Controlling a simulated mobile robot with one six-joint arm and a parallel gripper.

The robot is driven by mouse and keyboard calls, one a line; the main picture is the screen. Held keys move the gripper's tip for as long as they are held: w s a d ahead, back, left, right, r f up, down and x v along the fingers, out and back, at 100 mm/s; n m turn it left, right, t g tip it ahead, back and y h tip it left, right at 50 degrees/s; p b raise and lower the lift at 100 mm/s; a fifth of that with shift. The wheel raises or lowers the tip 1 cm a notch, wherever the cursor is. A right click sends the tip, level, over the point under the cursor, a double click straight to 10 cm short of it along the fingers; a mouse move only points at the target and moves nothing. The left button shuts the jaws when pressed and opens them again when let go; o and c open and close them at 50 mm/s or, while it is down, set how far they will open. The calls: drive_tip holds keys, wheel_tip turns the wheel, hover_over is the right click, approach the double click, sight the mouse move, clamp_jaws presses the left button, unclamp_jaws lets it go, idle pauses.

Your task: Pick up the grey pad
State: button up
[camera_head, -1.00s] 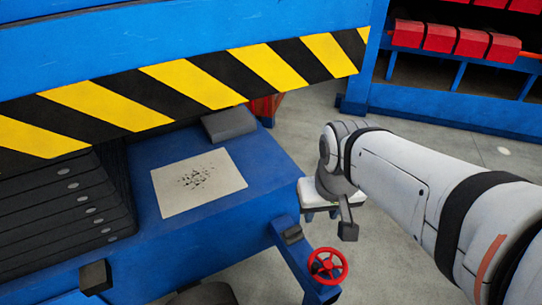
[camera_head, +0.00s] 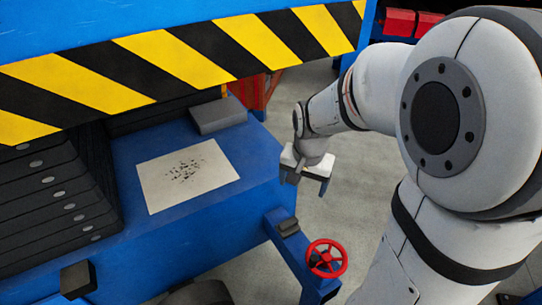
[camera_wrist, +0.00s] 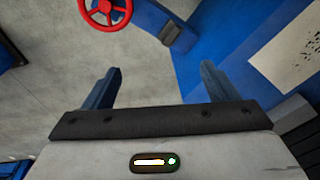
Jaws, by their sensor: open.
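The grey pad (camera_head: 218,115) is a flat dark-grey block lying at the far right corner of the blue bench top, beyond a pale speckled sheet. A small grey part of what appears to be the pad (camera_wrist: 292,112) shows at the right of the wrist view. My gripper (camera_head: 306,186) is open and empty, with its fingers pointing down. It is to the right of the pad, just off the bench's right edge, over the floor.
The pale sheet (camera_head: 187,176) lies on the blue bench (camera_head: 240,215). A striped yellow-black beam (camera_head: 190,55) overhangs the bench's back. Dark stacked panels (camera_head: 50,195) stand at left. A red handwheel (camera_head: 326,258) sticks out at the front right. Open floor lies right of the bench.

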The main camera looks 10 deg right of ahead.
drive_tip(key=w+f+m+b, duration=0.2)
drive_tip(key=w+f, duration=0.2)
drive_tip(key=f, duration=0.3)
drive_tip(key=w+f+m+b, duration=0.2)
drive_tip(key=w+f, duration=0.1)
drive_tip(key=f, duration=0.4)
drive_tip(key=m+g+b, duration=0.1)
drive_tip(key=m+b, duration=0.2)
drive_tip(key=m, duration=0.1)
hover_over(287, 223)
wheel_tip(287, 223, down, 15)
drive_tip(key=shift+r, duration=0.1)
wheel_tip(287, 223, down, 6)
drive_tip(key=shift+w+f, duration=0.1)
drive_tip(key=shift+c, duration=0.2)
drive_tip(key=c, duration=1.1)
